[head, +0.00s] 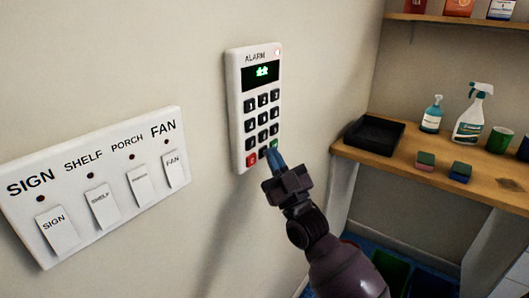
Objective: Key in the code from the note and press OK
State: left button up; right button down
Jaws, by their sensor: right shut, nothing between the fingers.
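The white alarm keypad (237,133) is fixed to the wall in the middle of the head view. Its dark display (261,76) shows green characters like two asterisks. Below are rows of black keys, a red key (251,158) at the bottom left and a green key (274,145) at the bottom right. My right gripper (273,156) is shut and empty, its fingertips at the keypad's lower right, just by the green key. I cannot tell whether they touch it. The note is not in view. My left gripper is not in view.
A white switch panel (95,165) labelled SIGN, SHELF, PORCH and FAN is on the wall at left. A wooden shelf (400,170) at right holds a black tray (374,134), a spray bottle (471,115), a soap bottle (432,116) and sponges.

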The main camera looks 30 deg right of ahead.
dwell(0.6)
jog(key=shift+s+d+p, duration=0.25)
jog(key=shift+s+p, duration=0.05)
jog(key=shift+s, duration=0.35)
jog(key=s, duration=0.1)
jog(key=s+d+p, duration=0.1)
jog(key=s, duration=0.1)
jog(key=s+d, duration=0.1)
jog(key=shift+s, duration=0.35)
dwell(2.4)
